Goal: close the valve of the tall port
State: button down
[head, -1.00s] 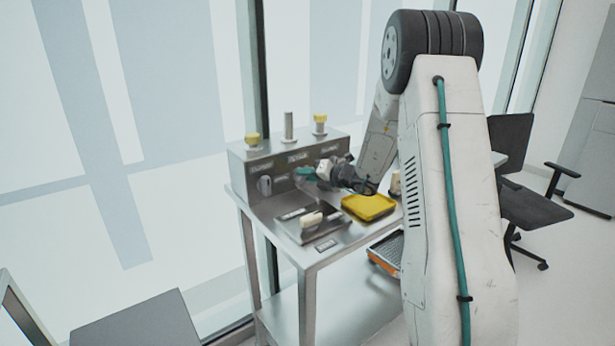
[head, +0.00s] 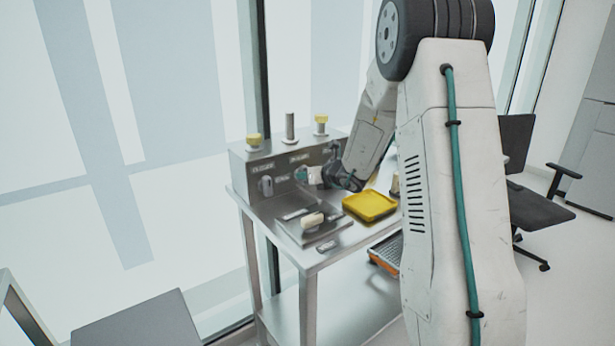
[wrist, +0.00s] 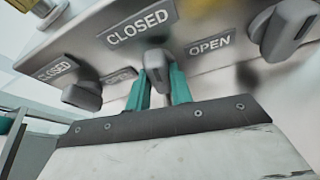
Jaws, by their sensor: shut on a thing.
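The tall port (head: 290,128) is the bare metal post in the middle on top of the steel box (head: 245,165). In the wrist view, a grey valve knob (wrist: 157,62) sits between the teal fingers of my gripper (wrist: 160,82), which is shut on it. A CLOSED label (wrist: 142,27) is up and left of this knob, and an OPEN label (wrist: 209,44) is to its right. In the head view, my gripper (head: 302,174) is at the middle of the box's front. There its knob is hidden, and the knob's exact angle is hard to tell.
Other knobs flank it on the left (wrist: 82,92) and right (wrist: 288,28). Yellow-topped ports stand at left (head: 253,141) and right (head: 320,124). A yellow tray (head: 369,206) and a pale block (head: 313,219) on a dark plate lie on the steel table (head: 330,255).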

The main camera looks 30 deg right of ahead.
jog(key=shift+a+n+h, duration=0.1)
jog(key=shift+n+h, duration=0.4)
jog(key=shift+n, duration=0.2)
jog(key=c, duration=1.2)
grip_release()
jog(key=shift+c, duration=0.2)
jog(key=shift+s, duration=0.1)
jog(key=v, duration=0.7)
jog(key=shift+s+r, duration=0.2)
jog(key=shift+s, duration=0.1)
